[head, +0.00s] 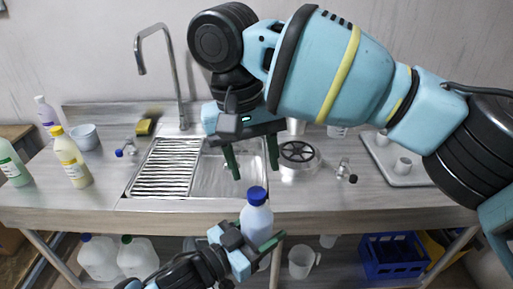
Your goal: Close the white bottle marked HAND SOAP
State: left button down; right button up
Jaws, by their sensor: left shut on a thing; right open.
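A white bottle (257,220) with a blue cap (256,195) is held roughly upright in front of the counter's front edge. The cap sits on its top; I cannot tell how tight it is, and no label can be read. My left gripper (250,244) is shut on the bottle's body from below left. My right gripper (254,170) is open and empty, pointing down above the cap, with one green finger to each side and a gap above the cap.
Behind is a counter (150,212) with a sink (215,178) and tall tap (176,70). A yellow bottle (72,160), a green bottle (12,165) and a bowl (84,137) stand left. A tray (405,178) with cups is right. A blue crate (392,262) is below.

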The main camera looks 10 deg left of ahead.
jog(key=n, duration=0.5)
jog(key=shift+r, duration=0.2)
jog(key=n, duration=0.3)
jog(key=shift+r, duration=0.1)
jog(key=n, duration=0.6)
jog(key=shift+d+r+y, duration=0.1)
jog(key=shift+r+y, duration=0.1)
jog(key=shift+y, duration=0.2)
jog(key=n, duration=0.3)
jog(key=shift+r, duration=0.1)
jog(key=n, duration=0.5)
jog(key=shift+r+y, duration=0.15)
jog(key=shift+y, duration=0.15)
jog(key=n, duration=0.4)
jog(key=shift+d+r, duration=0.15)
jog(key=n, duration=0.3)
jog(key=shift+r+n, duration=0.15)
jog(key=shift+n, duration=0.15)
